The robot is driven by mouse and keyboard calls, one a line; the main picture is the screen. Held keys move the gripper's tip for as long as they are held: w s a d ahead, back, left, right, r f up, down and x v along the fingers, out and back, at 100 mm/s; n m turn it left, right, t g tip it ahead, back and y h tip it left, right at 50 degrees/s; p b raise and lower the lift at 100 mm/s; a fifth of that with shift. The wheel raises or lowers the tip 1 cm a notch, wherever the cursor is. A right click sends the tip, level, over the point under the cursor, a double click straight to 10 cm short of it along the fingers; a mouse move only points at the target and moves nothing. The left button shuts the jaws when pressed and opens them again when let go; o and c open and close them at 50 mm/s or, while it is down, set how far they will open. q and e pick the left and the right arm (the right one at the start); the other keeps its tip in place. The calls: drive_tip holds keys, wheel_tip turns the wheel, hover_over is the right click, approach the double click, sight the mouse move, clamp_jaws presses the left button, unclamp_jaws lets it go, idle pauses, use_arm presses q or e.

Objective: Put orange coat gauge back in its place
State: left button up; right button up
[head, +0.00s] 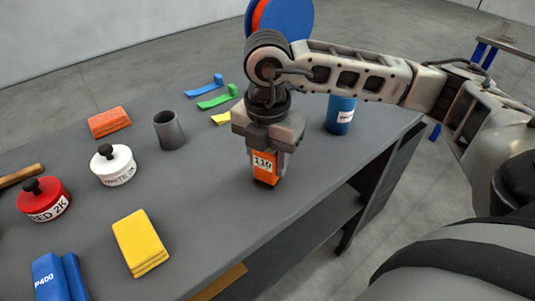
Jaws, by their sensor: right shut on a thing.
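The orange coat gauge (265,168) is a small upright orange block with a white label reading 110. My right gripper (266,160) comes down from above and is shut on it, over the dark grey table (215,215) near its front edge. I cannot tell whether the gauge's lower end touches the table. The gripper body hides the gauge's top. My left gripper is not in view.
A grey cup (168,130), white pot (113,165), red pot (43,199), yellow block (139,243) and orange block (109,122) stand left. A blue can (340,115) stands right of the gripper. Green strip (217,98) lies behind. The table front between the yellow block and gauge is clear.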

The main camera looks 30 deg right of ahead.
drive_tip(key=shift+f+b, duration=0.25)
drive_tip(key=shift+b, duration=0.05)
drive_tip(key=o, duration=1.1)
drive_tip(key=shift+r, duration=0.1)
drive_tip(key=shift+c, duration=0.2)
drive_tip(key=shift+r, duration=0.15)
drive_tip(key=shift+r+p, duration=0.25)
drive_tip(key=shift+p, duration=0.05)
wheel_tip(320, 180, up, 12)
drive_tip(key=shift+f, duration=0.2)
